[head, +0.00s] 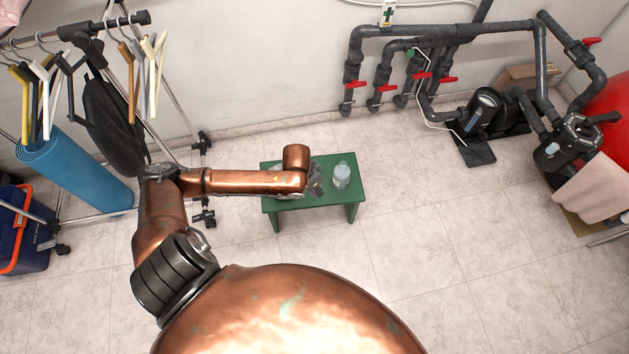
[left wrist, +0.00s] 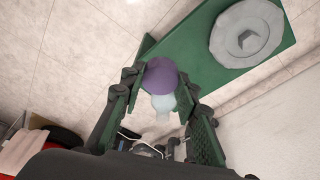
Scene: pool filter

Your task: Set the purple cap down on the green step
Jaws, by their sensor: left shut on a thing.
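The green step (head: 350,199) stands on the tiled floor near the wall; its top also shows in the left wrist view (left wrist: 195,55). In the left wrist view the gripper (left wrist: 160,82) is shut on the purple cap (left wrist: 160,72), beside the step's edge in that picture. A pale, translucent piece (left wrist: 163,104) shows at the cap; I cannot tell whether it belongs to it. The cap is hidden in the head view. My right gripper is not in view.
A pale round piece with a hexagonal middle (left wrist: 246,34) lies over the step in the left wrist view. A clothes rack (head: 177,98) stands left; grey pipes (head: 420,32) and a pump are right.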

